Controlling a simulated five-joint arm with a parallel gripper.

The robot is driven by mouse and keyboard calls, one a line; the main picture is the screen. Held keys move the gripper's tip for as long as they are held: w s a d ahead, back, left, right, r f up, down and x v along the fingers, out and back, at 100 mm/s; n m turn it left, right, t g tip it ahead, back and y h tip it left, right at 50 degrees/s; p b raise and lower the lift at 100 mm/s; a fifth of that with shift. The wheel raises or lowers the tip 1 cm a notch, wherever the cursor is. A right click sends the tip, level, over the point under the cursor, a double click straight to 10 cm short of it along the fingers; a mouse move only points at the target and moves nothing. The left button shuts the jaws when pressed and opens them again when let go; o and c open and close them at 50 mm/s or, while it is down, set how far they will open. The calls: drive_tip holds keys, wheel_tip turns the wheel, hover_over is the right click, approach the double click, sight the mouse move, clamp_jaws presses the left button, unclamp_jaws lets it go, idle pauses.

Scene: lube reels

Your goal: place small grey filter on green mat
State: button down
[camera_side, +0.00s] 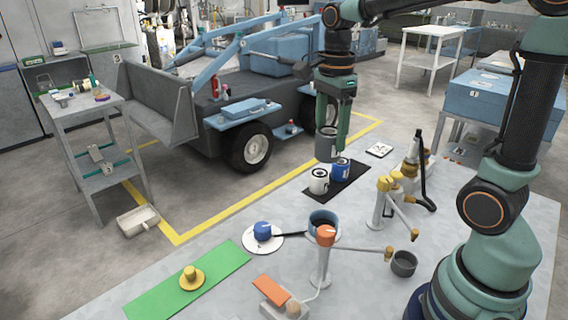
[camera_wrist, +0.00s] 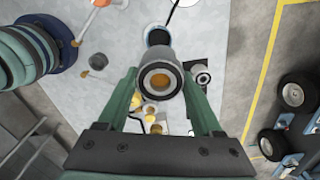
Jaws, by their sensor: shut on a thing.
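My gripper (camera_side: 335,118) is shut on the small grey filter (camera_side: 327,147) and holds it in the air above the black mat. In the wrist view the filter (camera_wrist: 161,82) sits between the two green fingers, its ringed end facing the camera. The green mat (camera_side: 190,282) lies at the front left of the table. A yellow piece on a yellow disc (camera_side: 191,279) rests on the middle of the mat, with bare green on both sides.
A white filter (camera_side: 318,182) and a blue filter (camera_side: 341,170) stand on the black mat (camera_side: 352,186).

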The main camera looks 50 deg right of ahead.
drive_tip(key=w+a+f, duration=0.1)
drive_tip(key=w+a, duration=0.4)
drive_tip(key=a, duration=0.6)
drive_tip(key=w+a+f, duration=0.1)
drive_tip(key=w+a, duration=0.4)
drive_tip(key=a, duration=0.6)
wheel_tip(320, 180, down, 19)
drive_tip(key=shift+w, duration=0.1)
drive_tip(key=shift+f, duration=0.15)
drive_tip(key=shift+c, duration=0.2)
unclamp_jaws()
